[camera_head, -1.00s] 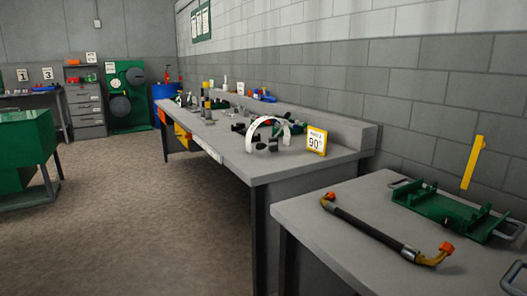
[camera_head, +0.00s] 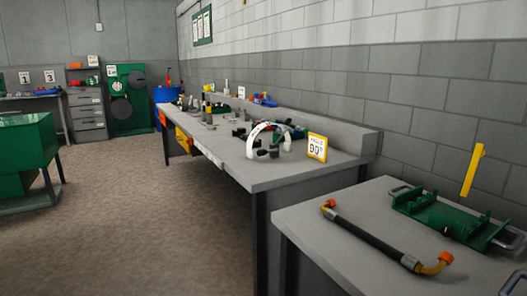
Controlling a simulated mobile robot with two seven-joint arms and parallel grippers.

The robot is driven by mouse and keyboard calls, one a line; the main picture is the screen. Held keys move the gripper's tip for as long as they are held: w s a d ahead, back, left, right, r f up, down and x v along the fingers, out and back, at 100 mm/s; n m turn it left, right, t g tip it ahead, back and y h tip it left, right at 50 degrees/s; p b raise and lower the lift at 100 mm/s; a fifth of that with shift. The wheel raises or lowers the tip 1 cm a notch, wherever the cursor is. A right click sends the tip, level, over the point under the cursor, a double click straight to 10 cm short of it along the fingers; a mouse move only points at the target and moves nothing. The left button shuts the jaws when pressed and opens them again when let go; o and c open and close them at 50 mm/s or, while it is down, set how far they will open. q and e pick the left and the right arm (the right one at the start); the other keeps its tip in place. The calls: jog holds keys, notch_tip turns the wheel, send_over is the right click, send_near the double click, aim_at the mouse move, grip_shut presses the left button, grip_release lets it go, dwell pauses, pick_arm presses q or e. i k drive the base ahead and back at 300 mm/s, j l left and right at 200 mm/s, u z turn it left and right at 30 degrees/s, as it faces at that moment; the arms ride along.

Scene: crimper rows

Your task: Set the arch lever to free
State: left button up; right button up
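A white arch (camera_head: 268,127) stands upright on the long grey bench, near its front right corner. Small dark parts (camera_head: 270,152) sit under and beside it; I cannot make out a lever or its setting there. A yellow-edged sign (camera_head: 317,147) reading 90° stands just right of the arch. A yellow bar (camera_head: 473,170) stands tilted at the green fixture (camera_head: 440,213) on the nearer table at right; I cannot tell whether it is part of the fixture. Neither of my grippers is in view.
A black hose (camera_head: 370,238) with orange-capped ends lies on the nearer grey table (camera_head: 310,245). The long bench (camera_head: 275,178) carries several small parts farther back. A green bin (camera_head: 25,155) stands at left. The brown floor (camera_head: 150,220) between is clear.

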aim_at(262, 153)
jog(key=i+j+z, duration=0.1)
jog(key=z, duration=0.7)
jog(key=i+j+z, duration=0.1)
jog(key=j+z, duration=0.65)
jog(key=j, duration=0.2)
jog(key=j+z, duration=0.25)
jog(key=j, duration=0.85)
jog(key=i+j, duration=0.1)
jog(key=j, duration=0.25)
jog(key=i+j, duration=0.1)
jog(key=j, duration=0.6)
jog(key=i+j, duration=0.2)
jog(key=i, duration=0.15)
jog(key=z, duration=0.05)
